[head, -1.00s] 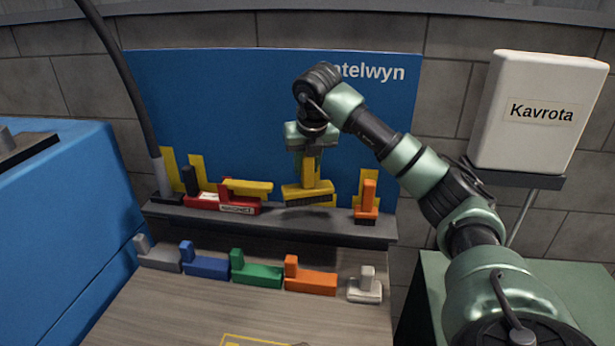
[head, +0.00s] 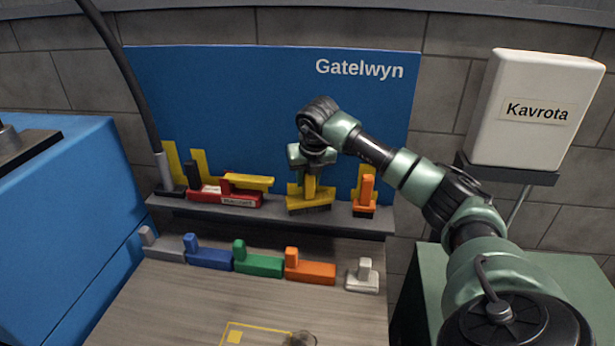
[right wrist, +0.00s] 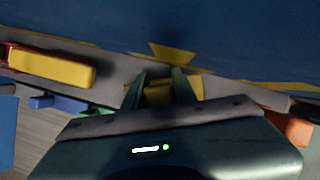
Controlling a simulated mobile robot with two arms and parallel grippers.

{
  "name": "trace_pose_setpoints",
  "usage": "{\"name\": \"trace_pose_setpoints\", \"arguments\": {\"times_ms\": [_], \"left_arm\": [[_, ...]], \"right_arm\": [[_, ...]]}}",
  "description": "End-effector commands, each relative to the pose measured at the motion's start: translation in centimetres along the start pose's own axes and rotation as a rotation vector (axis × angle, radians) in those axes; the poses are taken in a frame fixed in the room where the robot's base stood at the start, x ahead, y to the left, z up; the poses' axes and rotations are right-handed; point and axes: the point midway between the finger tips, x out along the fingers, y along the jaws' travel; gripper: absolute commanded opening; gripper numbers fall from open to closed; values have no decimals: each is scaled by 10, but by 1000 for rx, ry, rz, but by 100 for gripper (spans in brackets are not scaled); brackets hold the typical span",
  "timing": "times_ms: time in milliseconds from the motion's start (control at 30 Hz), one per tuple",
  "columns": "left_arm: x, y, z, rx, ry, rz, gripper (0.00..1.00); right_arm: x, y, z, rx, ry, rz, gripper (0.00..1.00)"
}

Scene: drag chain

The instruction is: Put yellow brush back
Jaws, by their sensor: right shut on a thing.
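The yellow brush (head: 309,198) has a dark bristle strip underneath and an upright handle. It is at the grey shelf (head: 270,214) in front of the blue panel (head: 240,100); whether its bristles touch the shelf is hard to tell. My right gripper (head: 311,172) comes down from above and is shut on the brush's handle. In the right wrist view the brush (right wrist: 160,92) shows between the two fingers (right wrist: 158,90). A yellow outline mark (right wrist: 170,55) is on the panel just behind it. My left gripper is not in view.
On the shelf, a red block with a yellow piece on top (head: 235,190) stands left of the brush, and an orange brush (head: 365,195) stands right. Several coloured blocks, including a green one (head: 258,262), line the table (head: 180,300). A white box (head: 537,110) hangs at right.

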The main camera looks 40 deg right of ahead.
Motion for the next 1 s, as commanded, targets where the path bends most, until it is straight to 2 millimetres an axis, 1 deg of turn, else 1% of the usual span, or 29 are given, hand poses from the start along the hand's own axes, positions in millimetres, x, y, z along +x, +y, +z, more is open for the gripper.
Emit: {"name": "trace_pose_setpoints", "arguments": {"times_ms": [67, 100, 167, 200, 467, 567, 633, 767, 1000], "left_arm": [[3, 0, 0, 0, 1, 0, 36], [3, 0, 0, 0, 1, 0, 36], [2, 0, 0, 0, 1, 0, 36], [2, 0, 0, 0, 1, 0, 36], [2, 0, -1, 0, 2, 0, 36], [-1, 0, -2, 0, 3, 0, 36], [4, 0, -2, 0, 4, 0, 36], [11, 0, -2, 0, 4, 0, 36], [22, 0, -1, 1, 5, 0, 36]], "right_arm": [[2, 0, -1, 0, -1, 0, 0], [3, 0, -1, 0, 0, 0, 30], [2, 0, -1, 0, 0, 0, 47], [2, 0, -1, 0, 0, 0, 49], [2, 0, -1, 0, 0, 0, 49], [-3, 0, 1, 0, -1, 0, 49], [-8, 0, 0, 0, -2, 0, 49], [-31, 0, 0, -1, -5, 2, 49], [-84, 1, 1, 1, -5, 2, 49]]}}
